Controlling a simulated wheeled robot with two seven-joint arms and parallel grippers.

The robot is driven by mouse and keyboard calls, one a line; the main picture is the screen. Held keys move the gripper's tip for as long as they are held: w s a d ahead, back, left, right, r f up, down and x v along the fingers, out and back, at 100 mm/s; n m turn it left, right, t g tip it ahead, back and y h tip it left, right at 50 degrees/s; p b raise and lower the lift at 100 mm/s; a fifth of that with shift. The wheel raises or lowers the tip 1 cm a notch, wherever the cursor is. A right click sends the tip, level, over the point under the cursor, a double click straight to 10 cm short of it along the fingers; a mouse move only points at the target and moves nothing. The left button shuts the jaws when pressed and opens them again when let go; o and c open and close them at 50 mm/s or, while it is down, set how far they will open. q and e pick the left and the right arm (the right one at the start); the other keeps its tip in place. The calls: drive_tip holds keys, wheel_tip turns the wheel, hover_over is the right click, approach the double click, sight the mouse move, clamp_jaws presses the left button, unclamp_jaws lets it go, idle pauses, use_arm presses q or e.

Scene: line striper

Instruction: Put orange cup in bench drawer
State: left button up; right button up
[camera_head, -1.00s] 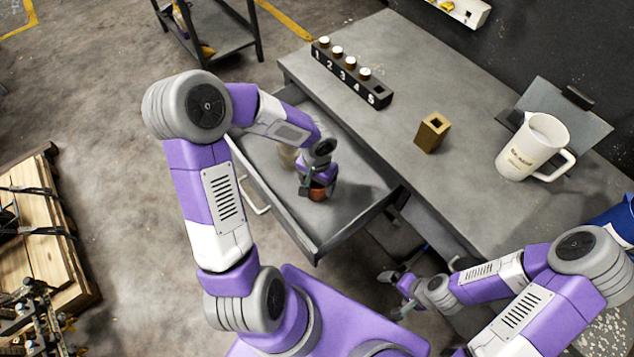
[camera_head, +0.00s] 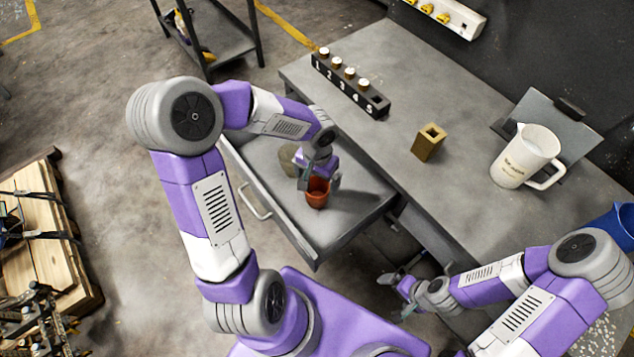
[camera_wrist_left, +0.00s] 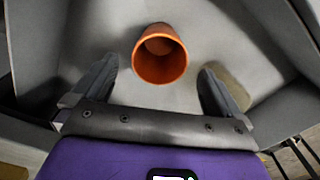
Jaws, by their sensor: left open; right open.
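The orange cup (camera_head: 317,194) stands inside the open bench drawer (camera_head: 335,232). In the left wrist view the orange cup (camera_wrist_left: 160,56) shows its open mouth and lies just ahead of the fingertips, apart from both. My left gripper (camera_head: 318,180) is open and empty above and behind the cup; its two spread fingers (camera_wrist_left: 160,88) show in the left wrist view. My right gripper (camera_head: 393,283) is open and empty, low at the right in front of the bench.
A greyish round object (camera_head: 288,158) is also in the drawer, beside my left gripper. On the bench top (camera_head: 440,190) are a numbered rack with white-capped vials (camera_head: 350,84), a brown square block (camera_head: 429,142) and a white pitcher (camera_head: 526,157). A blue container (camera_head: 612,228) is at the right edge.

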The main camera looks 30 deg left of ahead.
use_arm(q)
wheel_tip(320, 180, up, 5)
drive_tip(key=shift+r+p, duration=0.1)
drive_tip(key=shift+p, duration=0.6)
